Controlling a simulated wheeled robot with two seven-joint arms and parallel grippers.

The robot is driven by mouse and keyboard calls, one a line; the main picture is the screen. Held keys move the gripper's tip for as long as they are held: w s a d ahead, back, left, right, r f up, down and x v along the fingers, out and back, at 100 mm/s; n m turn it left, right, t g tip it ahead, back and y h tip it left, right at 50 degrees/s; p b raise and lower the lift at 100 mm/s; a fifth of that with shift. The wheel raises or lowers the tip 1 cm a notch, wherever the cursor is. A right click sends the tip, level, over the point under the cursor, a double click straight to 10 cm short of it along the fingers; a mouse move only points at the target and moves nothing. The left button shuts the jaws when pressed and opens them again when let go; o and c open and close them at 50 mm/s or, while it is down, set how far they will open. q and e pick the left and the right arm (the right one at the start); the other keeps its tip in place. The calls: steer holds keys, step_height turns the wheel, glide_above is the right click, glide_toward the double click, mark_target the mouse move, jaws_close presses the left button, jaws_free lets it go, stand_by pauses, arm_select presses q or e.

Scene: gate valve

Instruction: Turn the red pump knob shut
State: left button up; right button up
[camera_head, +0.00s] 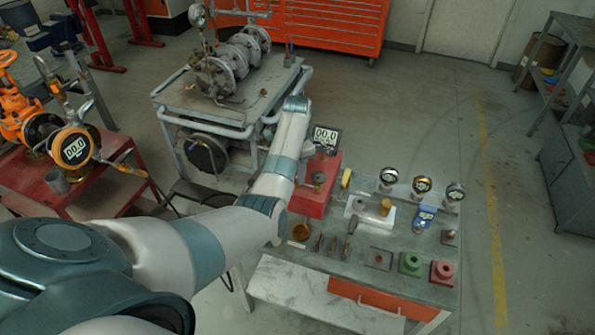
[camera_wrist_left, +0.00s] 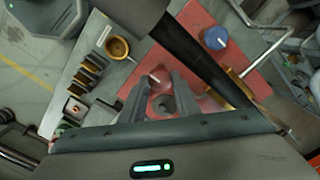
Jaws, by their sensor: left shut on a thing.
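The red pump knob (camera_wrist_left: 158,79), with a pale pointer mark, sits on the red pump block and shows between the two fingertips of my left gripper (camera_wrist_left: 160,82) in the left wrist view. The fingers are closed on the knob's sides. In the head view my left gripper (camera_head: 306,165) is over the red pump block (camera_head: 313,203), largely behind my own arm; the knob cannot be made out there. A digital gauge (camera_head: 327,138) behind the block reads 00.0. My right gripper is in neither view.
A blue knob (camera_wrist_left: 215,38) is on the same red block. A cart with pipe flanges (camera_head: 218,78) stands behind.

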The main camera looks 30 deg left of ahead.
arm_select(q)
steer(key=shift+w+r+m, duration=0.1)
steer(key=shift+w+m, duration=0.05)
steer(key=shift+m, duration=0.35)
steer(key=o, duration=1)
steer(key=shift+o, duration=0.2)
steer(key=shift+r, duration=0.1)
